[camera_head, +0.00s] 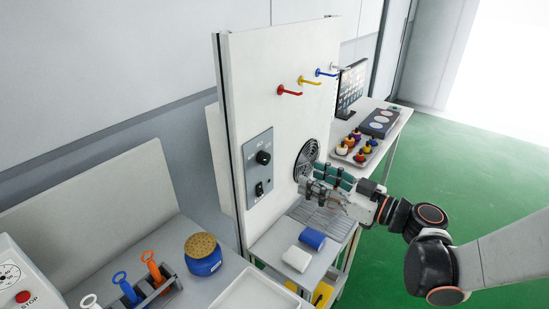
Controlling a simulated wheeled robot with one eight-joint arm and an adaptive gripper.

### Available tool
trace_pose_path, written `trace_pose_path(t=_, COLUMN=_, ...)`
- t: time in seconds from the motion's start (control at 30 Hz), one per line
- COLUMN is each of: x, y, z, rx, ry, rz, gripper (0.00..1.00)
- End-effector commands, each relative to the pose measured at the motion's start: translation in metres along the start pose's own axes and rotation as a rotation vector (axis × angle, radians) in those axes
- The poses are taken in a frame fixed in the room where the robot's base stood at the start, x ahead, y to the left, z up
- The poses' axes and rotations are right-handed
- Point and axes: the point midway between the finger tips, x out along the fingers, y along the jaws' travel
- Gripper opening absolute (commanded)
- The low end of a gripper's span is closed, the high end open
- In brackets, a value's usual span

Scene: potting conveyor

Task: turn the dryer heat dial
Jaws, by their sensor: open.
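A grey control plate (259,168) is fixed on the white upright panel (283,75). The black round heat dial (263,157) sits on its upper part, and a small black switch (259,189) sits below. My gripper (308,183) is to the right of the plate, apart from the dial and a little lower. It points left, and its green fingers are open with nothing seen between them. The dial is in plain view; its exact setting is too small to read.
A round black fan grille (307,158) is behind my gripper. Coloured hooks (290,92) stick out above. A blue roll (312,238) and a white block (297,258) lie on the shelf below. A blue pot (203,262) and coloured-handled tools (155,268) stand at lower left.

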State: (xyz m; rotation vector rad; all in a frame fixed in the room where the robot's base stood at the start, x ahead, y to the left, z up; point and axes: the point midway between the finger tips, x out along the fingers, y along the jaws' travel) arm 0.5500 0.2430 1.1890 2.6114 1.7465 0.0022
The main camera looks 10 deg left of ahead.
Motion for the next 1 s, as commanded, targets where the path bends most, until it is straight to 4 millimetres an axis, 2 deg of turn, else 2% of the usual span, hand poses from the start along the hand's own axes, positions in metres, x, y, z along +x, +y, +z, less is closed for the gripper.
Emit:
trace_pose_path(t=0.17, x=0.023, y=-0.001, z=0.001, rx=0.000, ry=0.000, rz=-0.003, gripper=0.50)
trace_pose_path(t=0.6, x=0.106, y=-0.001, z=0.001, rx=0.001, ry=-0.001, rz=-0.002, gripper=0.50)
trace_pose_path(t=0.8, x=0.128, y=0.000, z=0.001, rx=0.001, ry=-0.001, rz=0.000, gripper=0.50)
trace_pose_path(t=1.0, x=0.134, y=0.000, z=0.000, rx=0.001, ry=-0.001, rz=0.000, gripper=0.50)
